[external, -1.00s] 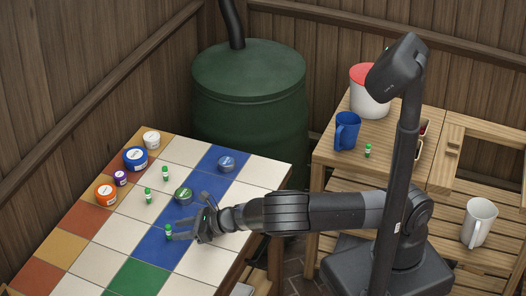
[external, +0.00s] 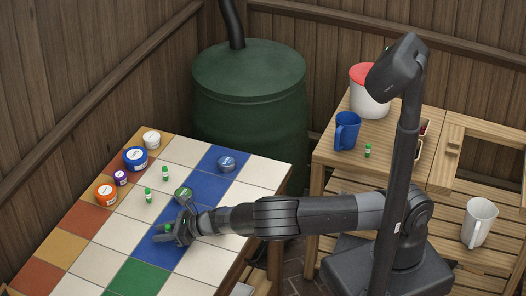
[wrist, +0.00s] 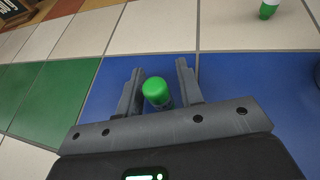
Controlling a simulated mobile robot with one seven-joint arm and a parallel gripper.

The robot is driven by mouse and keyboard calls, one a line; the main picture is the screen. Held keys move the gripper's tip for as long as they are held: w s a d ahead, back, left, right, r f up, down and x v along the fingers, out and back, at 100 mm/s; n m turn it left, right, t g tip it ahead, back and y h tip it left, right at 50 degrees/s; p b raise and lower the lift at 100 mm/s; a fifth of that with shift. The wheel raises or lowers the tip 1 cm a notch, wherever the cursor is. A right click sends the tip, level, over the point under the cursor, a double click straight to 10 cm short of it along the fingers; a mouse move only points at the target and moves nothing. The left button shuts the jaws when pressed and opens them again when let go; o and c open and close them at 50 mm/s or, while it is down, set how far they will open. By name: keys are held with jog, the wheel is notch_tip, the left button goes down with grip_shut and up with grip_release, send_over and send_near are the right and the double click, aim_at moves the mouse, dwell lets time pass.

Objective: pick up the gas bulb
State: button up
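A gas bulb with a green cap (wrist: 156,92) stands between the two fingers of my gripper (wrist: 159,70) in the wrist view, over a blue tile. Gaps show between the cap and both fingers, so the gripper is open around it. In the external view my gripper (external: 162,234) is low over the tiled table and largely hides this bulb. More green-capped bulbs stand on the table, one left of centre (external: 148,195) and one behind it (external: 165,173). Another bulb (external: 368,150) is on the wooden stand.
Orange (external: 106,195), purple (external: 121,178), blue (external: 135,158) and white (external: 152,140) tubs line the left edge. The near tiles are clear.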

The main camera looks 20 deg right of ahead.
grip_shut()
jog(key=shift+r, duration=0.1)
jog(key=shift+r, duration=0.55)
jog(key=r, duration=0.2)
jog(key=d+r, duration=0.1)
jog(key=shift+w+r, duration=0.25)
jog(key=shift+w, duration=0.05)
jog(key=w+d+r, duration=0.4)
jog(key=d+r, duration=0.2)
jog(key=d, duration=0.3)
jog(key=shift+d+r, duration=0.15)
jog(key=shift+d, duration=0.25)
